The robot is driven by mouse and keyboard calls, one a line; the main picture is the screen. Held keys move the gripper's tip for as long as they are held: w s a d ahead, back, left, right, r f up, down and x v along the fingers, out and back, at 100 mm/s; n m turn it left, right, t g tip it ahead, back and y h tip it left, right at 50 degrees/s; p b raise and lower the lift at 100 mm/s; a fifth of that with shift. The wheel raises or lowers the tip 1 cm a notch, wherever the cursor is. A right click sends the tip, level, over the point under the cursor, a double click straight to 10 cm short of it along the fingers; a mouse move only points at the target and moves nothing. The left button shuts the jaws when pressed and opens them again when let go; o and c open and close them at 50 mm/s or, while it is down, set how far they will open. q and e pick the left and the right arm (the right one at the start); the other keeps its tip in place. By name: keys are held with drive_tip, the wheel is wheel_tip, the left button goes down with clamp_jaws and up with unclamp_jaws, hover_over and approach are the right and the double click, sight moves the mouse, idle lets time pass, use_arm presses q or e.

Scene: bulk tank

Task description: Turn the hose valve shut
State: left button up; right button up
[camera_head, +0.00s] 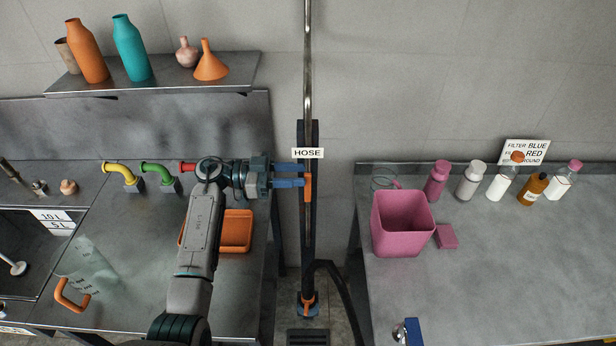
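The hose valve's orange handle (308,188) sits on the dark upright post under the HOSE sign (307,153). The handle runs roughly up and down, along the pipe. My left gripper (304,176) has come in from the left, and its two blue fingers point right, with a gap between them. The fingertips are at the upper part of the handle, and the lower part hangs below them. Whether they touch it cannot be told. The valve body behind the handle is mostly hidden.
A black hose (343,290) curves at the post's foot. Yellow (120,170), green (158,170) and red (187,167) taps and an orange tray (236,232) are on the left counter. A pink bin (402,225) and several bottles stand on the right counter. Floor shows between counters.

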sight(308, 174)
use_arm(q)
drive_tip(key=shift+d+b, duration=0.45)
drive_tip(key=shift+d, duration=1.25)
clamp_jaws()
